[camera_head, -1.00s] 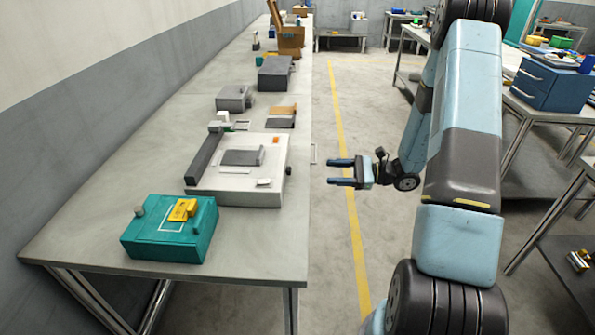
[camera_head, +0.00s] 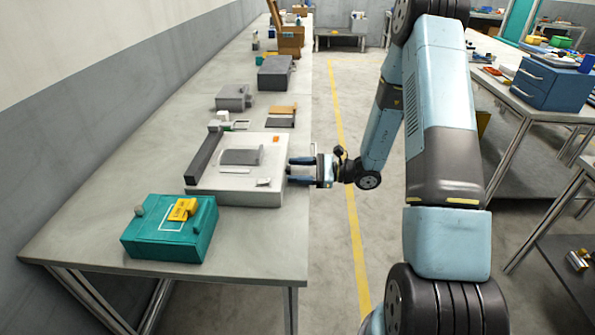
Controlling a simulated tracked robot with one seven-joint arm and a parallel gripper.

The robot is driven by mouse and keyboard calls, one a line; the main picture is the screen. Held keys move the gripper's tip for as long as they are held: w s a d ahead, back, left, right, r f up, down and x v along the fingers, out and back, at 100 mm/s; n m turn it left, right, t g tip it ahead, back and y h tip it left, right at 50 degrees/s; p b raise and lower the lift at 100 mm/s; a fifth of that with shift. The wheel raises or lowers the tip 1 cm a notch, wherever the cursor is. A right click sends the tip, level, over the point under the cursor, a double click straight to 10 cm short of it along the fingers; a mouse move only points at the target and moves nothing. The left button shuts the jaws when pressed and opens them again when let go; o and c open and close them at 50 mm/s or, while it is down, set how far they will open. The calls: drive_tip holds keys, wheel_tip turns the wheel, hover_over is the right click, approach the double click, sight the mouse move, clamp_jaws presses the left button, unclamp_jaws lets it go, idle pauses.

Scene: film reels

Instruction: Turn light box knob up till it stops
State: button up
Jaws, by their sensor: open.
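The white, flat box (camera_head: 225,197), which looks like the light box, lies on the long bench, with a dark bar along its left side and a small grey plate on top. My gripper (camera_head: 289,171) is open and level at the box's right side, its two fingers pointing left. The fingertips are at or very close to that side; I cannot tell whether they touch. A small dark knob on this side is not clear now, as the fingers are in front of or around its place.
A teal box (camera_head: 170,243) with a yellow tag (camera_head: 182,209) stands at the bench's near end. Grey boxes (camera_head: 233,97) stand farther back. The bench (camera_head: 90,213) has bare room on its left. Open floor lies right of the bench.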

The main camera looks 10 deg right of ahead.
drive_tip(key=shift+c, duration=0.4)
clamp_jaws()
drive_tip(key=shift+m, duration=0.4)
drive_tip(key=m, duration=0.3)
drive_tip(key=shift+m, duration=0.4)
drive_tip(key=shift+w+r+m, duration=0.1)
drive_tip(key=shift+m, duration=2.1)
drive_tip(key=shift+o, duration=0.4)
unclamp_jaws()
